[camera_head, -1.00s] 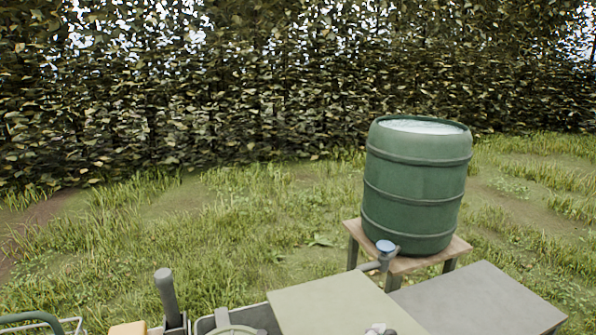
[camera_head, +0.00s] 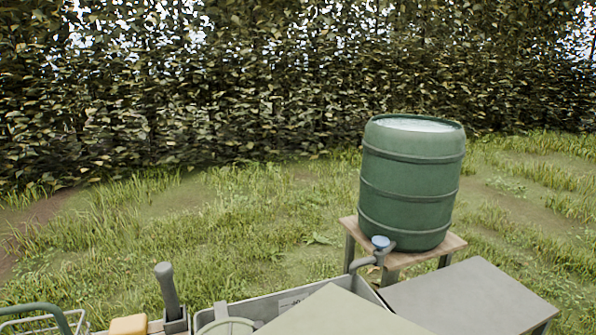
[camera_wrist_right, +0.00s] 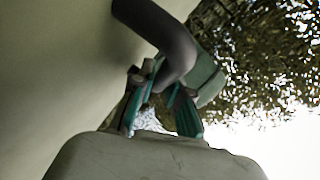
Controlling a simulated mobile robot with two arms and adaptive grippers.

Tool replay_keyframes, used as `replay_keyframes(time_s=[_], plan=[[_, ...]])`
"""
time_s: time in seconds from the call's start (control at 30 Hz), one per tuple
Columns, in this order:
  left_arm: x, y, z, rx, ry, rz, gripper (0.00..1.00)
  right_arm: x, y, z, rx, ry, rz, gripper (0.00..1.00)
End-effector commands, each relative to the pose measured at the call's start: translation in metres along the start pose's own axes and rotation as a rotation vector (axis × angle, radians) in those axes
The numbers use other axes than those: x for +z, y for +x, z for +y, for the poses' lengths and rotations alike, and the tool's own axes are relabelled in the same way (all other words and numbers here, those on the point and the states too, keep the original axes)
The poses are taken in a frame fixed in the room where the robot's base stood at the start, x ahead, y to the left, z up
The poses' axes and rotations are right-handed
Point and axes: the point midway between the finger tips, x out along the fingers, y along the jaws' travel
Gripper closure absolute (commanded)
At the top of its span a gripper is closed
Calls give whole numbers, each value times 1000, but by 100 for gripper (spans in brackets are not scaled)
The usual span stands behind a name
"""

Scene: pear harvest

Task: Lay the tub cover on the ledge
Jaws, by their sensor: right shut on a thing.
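The tub cover, a flat pale green panel (camera_head: 340,315), shows at the bottom edge of the head view, cut off by the frame. In the right wrist view the cover (camera_wrist_right: 60,70) fills the left side, with a dark curved handle (camera_wrist_right: 175,45). My right gripper (camera_wrist_right: 160,100), with teal fingers, is shut on this handle. The head view does not show it. A flat grey surface (camera_head: 470,297), possibly the ledge, lies right of the cover. My left gripper is not in view.
A green water barrel (camera_head: 412,185) with a tap (camera_head: 380,244) stands on a wooden stand (camera_head: 455,243) behind the grey surface. A grey upright handle (camera_head: 167,290), a yellow block (camera_head: 128,325) and a green-handled wire basket (camera_head: 40,310) are at lower left. The grey surface looks bare.

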Motion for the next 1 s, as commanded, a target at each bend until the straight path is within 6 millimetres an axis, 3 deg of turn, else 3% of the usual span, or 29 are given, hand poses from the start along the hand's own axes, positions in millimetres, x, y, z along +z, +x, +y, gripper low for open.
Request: replay_keyframes(time_s=[0.33,0.73,0.8,1.0], plan=[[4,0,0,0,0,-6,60,-14,-19,9,-74,-67,-136,100],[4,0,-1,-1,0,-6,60,-12,-18,8,-71,-55,-138,100],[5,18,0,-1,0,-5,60,-5,-11,23,-73,-63,-137,100],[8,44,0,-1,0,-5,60,5,0,45,-73,-63,-137,100]])
